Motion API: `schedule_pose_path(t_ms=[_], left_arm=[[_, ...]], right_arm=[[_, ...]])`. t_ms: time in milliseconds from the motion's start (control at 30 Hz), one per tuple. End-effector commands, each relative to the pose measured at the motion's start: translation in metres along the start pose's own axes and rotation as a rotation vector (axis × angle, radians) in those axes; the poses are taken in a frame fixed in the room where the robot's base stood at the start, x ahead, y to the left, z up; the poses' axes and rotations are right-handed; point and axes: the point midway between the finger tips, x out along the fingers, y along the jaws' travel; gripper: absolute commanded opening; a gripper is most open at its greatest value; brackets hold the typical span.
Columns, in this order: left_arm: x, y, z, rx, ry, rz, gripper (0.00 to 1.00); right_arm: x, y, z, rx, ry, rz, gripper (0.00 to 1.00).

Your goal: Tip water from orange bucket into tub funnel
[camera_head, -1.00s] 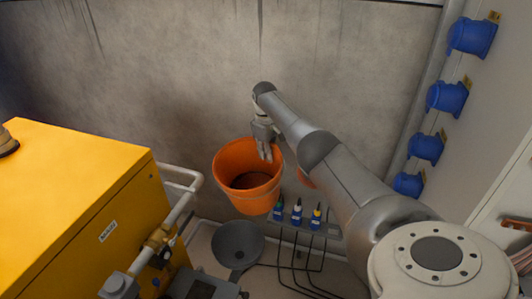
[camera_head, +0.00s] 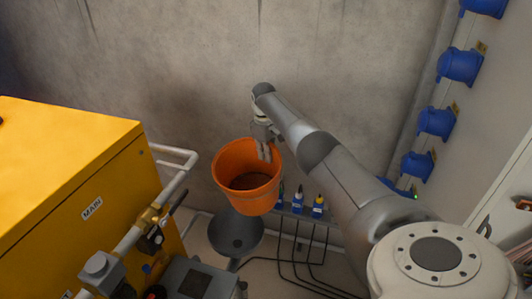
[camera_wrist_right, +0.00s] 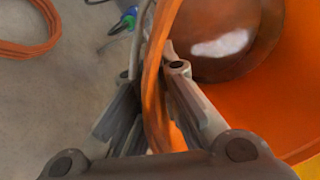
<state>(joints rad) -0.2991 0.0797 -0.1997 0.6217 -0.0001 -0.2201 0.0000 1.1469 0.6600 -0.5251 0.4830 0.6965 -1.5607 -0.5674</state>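The orange bucket (camera_head: 247,177) hangs upright in the middle of the head view, its mouth facing up. In the right wrist view its inside (camera_wrist_right: 285,95) holds brownish water (camera_wrist_right: 215,40) with a bright reflection. My right gripper (camera_head: 264,150) is shut on the bucket's rim; in the wrist view its fingers (camera_wrist_right: 157,100) sit on both sides of the orange wall. The dark grey funnel (camera_head: 236,234) is below the bucket, its far edge partly hidden by the bucket's base. My left gripper is not in view.
A yellow cabinet (camera_head: 70,190) with a white pipe and valve stands at the left. Small bottles (camera_head: 298,200) are in a rack behind the bucket. Blue sockets (camera_head: 436,121) line the right wall. An orange coil (camera_wrist_right: 28,48) lies on the floor.

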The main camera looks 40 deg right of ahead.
Motion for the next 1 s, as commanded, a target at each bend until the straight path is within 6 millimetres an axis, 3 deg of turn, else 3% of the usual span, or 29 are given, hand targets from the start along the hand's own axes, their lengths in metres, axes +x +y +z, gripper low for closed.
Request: schedule_pose_path(t_ms=[1000], left_arm=[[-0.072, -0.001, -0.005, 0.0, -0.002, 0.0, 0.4]], right_arm=[[-0.042, -0.002, -0.001, -0.001, 0.005, 0.192, 0.0]])
